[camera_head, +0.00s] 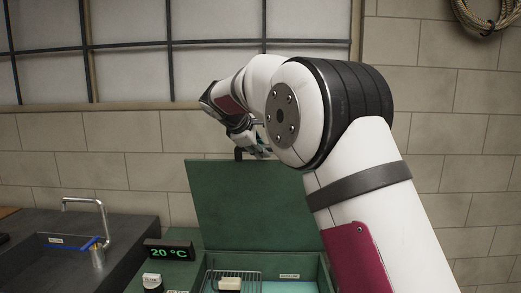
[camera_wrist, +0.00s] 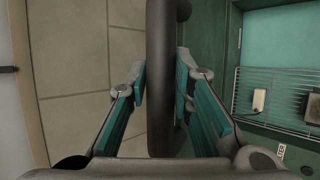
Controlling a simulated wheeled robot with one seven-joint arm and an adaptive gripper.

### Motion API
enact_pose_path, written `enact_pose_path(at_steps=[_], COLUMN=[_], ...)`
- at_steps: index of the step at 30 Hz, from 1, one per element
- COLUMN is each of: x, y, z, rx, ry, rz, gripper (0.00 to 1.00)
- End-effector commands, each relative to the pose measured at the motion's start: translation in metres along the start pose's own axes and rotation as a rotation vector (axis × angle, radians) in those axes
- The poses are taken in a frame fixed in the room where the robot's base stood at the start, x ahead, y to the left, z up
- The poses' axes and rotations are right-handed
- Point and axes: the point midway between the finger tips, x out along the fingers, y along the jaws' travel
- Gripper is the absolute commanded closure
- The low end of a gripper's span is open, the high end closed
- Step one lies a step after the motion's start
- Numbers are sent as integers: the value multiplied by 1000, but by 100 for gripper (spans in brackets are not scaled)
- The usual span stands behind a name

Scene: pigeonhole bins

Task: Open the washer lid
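The washer is a dark green box (camera_head: 324,272) at the bottom middle of the head view. Its green lid (camera_head: 235,205) stands raised, close to upright, at the back of the box. The lid's dark handle (camera_head: 238,154) shows at its top edge. In the wrist view the handle (camera_wrist: 164,120) is a thick dark bar between my gripper's teal-padded fingers (camera_wrist: 163,85). In the head view my gripper (camera_head: 250,138) is partly hidden by my arm.
The open box holds a wire rack (camera_wrist: 285,100) with a white block (camera_wrist: 259,100) and a darker block. A temperature display (camera_head: 168,251) and a small bottle (camera_head: 152,283) stand left of the box. Further left is a sink with a tap (camera_head: 102,215). A tiled wall is behind.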

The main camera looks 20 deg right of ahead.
Motion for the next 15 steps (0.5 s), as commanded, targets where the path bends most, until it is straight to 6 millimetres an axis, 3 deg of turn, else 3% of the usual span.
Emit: enact_pose_path(at_steps=[2, 11, 15], x=[0, -1, -11], y=[1, 0, 0], z=[0, 0, -1], rx=[1, 1, 1], ry=[0, 0, 1], rz=[1, -1, 0], gripper=[60, 60, 60])
